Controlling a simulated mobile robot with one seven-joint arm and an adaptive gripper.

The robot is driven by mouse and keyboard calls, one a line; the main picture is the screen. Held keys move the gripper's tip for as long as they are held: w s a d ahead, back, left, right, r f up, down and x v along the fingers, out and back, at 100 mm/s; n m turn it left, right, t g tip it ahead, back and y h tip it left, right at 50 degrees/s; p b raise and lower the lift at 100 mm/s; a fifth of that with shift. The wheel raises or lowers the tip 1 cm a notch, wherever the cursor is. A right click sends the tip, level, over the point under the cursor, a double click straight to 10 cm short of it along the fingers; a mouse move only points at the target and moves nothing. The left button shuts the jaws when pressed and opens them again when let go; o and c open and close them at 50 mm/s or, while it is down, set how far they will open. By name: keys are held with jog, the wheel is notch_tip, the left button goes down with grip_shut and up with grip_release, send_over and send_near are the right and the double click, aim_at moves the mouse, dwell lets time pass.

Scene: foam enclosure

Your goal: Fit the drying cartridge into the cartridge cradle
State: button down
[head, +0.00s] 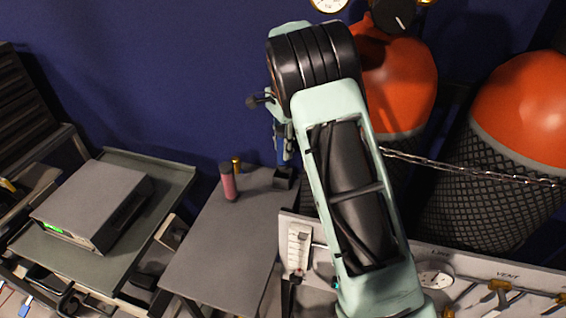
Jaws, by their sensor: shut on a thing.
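My gripper (286,145) shows only in part, beyond and to the left of my pale green arm. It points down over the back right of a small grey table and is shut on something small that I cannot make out. A dark square block (284,178), perhaps the cartridge cradle, sits just below it at the table's back edge. I cannot tell whether the gripper or its load touches the block. A pinkish-red cylinder with a dark cap (228,184), which may be a cartridge, stands upright on the table, left of and apart from my gripper.
A small brass piece (236,163) stands behind the cylinder. The grey table (215,250) is bare at its front. A grey instrument box (92,205) is on a tray to the left. Orange tanks (525,105) and a valve panel (440,262) crowd the right.

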aim_at(283, 165)
jog(key=shift+s+f, duration=0.1)
jog(key=shift+f, duration=3.35)
jog(key=shift+f, duration=0.2)
jog(key=c, duration=1.5)
grip_release()
jog(key=shift+r, duration=3.95)
